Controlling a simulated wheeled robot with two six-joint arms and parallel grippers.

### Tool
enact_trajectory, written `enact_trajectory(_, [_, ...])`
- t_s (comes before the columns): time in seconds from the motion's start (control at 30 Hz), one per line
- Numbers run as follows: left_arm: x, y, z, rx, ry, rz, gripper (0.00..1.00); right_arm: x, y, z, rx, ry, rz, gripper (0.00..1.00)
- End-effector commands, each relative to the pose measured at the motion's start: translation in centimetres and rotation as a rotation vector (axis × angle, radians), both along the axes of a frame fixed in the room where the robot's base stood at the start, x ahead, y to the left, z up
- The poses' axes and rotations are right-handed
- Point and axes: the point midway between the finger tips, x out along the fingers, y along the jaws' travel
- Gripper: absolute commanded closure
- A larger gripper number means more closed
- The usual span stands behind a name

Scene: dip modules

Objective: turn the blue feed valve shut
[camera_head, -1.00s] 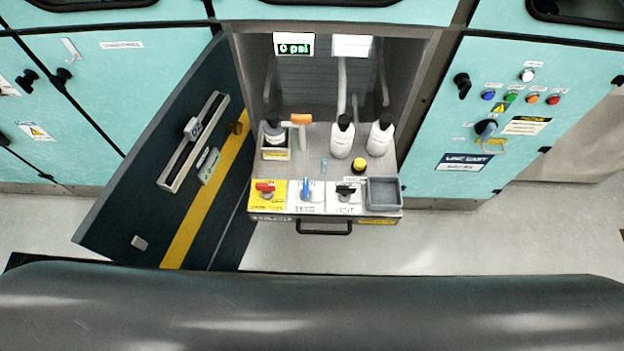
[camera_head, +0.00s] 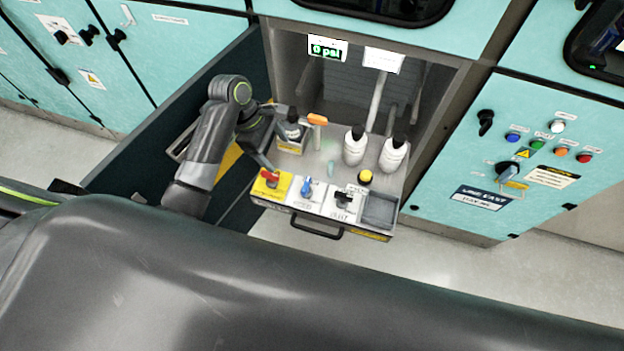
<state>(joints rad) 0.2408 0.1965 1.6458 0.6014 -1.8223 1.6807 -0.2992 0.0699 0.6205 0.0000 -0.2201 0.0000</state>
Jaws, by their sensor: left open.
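The blue feed valve (camera_head: 306,187) is a small blue handle on a white label plate, in the front row of the pull-out tray (camera_head: 330,150). Its handle points roughly away from me, toward the cabinet. My left gripper (camera_head: 268,164) is above the left end of the tray, to the left of the blue valve and apart from it. It is open and holds nothing that I can see; its fingers are small and partly hidden. A red valve (camera_head: 270,176) on a yellow plate sits just below the gripper. My right gripper is not in view.
A black valve (camera_head: 342,199) and an empty grey bin (camera_head: 379,211) sit right of the blue valve. Behind stand two white bottles (camera_head: 355,147), a dark-capped bottle (camera_head: 292,126) and an orange-topped handle (camera_head: 317,119). The display (camera_head: 327,48) reads 0 psi. The open cabinet door (camera_head: 130,165) is at left.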

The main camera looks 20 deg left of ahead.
Motion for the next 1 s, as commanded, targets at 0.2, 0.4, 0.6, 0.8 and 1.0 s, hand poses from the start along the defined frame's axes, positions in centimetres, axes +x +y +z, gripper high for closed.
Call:
enact_trajectory(0.2, [0.3,-0.6,1.0,-0.013,0.037,0.037,0.27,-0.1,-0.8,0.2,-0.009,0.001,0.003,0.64])
enact_trajectory(0.4, [0.1,-1.8,-1.9,-0.013,0.041,0.037,0.27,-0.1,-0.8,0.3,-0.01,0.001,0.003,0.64])
enact_trajectory(0.6, [0.1,-3.5,-5.9,-0.014,0.039,0.037,0.27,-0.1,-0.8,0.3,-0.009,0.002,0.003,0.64])
enact_trajectory(0.8, [0.0,-5.0,-9.6,-0.011,0.039,0.035,0.27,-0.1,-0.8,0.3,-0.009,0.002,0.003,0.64])
enact_trajectory(1.0, [0.0,-6.2,-12.6,-0.011,0.037,0.036,0.27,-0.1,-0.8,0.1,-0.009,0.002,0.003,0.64])
